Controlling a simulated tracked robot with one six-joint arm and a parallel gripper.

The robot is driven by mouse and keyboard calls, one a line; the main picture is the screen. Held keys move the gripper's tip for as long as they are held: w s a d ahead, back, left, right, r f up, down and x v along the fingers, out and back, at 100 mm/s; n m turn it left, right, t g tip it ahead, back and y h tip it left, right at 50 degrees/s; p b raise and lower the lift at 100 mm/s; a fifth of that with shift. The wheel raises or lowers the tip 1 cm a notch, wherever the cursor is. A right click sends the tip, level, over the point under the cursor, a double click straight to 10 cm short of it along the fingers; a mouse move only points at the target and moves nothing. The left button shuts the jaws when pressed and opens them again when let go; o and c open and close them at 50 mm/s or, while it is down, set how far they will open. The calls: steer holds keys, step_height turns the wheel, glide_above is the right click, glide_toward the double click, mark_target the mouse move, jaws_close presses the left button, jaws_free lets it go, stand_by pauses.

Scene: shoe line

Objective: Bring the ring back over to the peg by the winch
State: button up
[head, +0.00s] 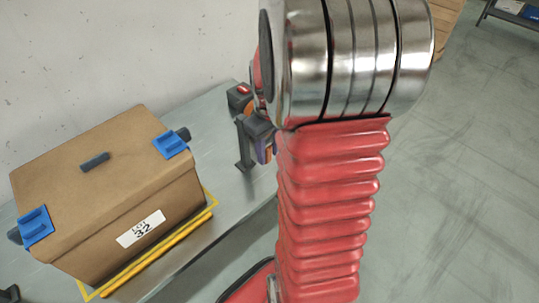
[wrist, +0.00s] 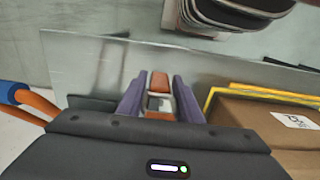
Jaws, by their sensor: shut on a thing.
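My gripper (wrist: 158,96) shows in the wrist view with two purple fingers above the bench. They are shut on a small orange-brown piece with a grey middle, which I take to be the ring (wrist: 159,79); its full outline is unclear. In the head view my gripper (head: 264,152) is mostly hidden behind my arm, with only purple and orange bits showing. A dark upright post (head: 243,150) stands beside it; I cannot tell whether this is the peg or part of the winch. No winch is clearly recognisable.
A brown carton (head: 105,195) labelled LOT 32, with blue corner clips, sits on the grey bench (head: 222,133) at left. Yellow edging (head: 157,255) runs along its front. The carton also shows right of my gripper in the wrist view (wrist: 245,112). Open floor lies at right.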

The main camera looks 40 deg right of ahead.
steer(key=w+f, duration=0.1)
steer(key=w, duration=0.6)
steer(key=shift+w+f, duration=0.2)
steer(key=shift+w, duration=0.15)
stand_by(0.5)
steer(key=shift+a, duration=0.1)
stand_by(0.4)
steer(key=o, duration=1.1)
steer(key=shift+o, duration=0.2)
steer(key=shift+r, duration=0.1)
step_height(320, 180, up, 14)
steer(key=shift+f, duration=0.25)
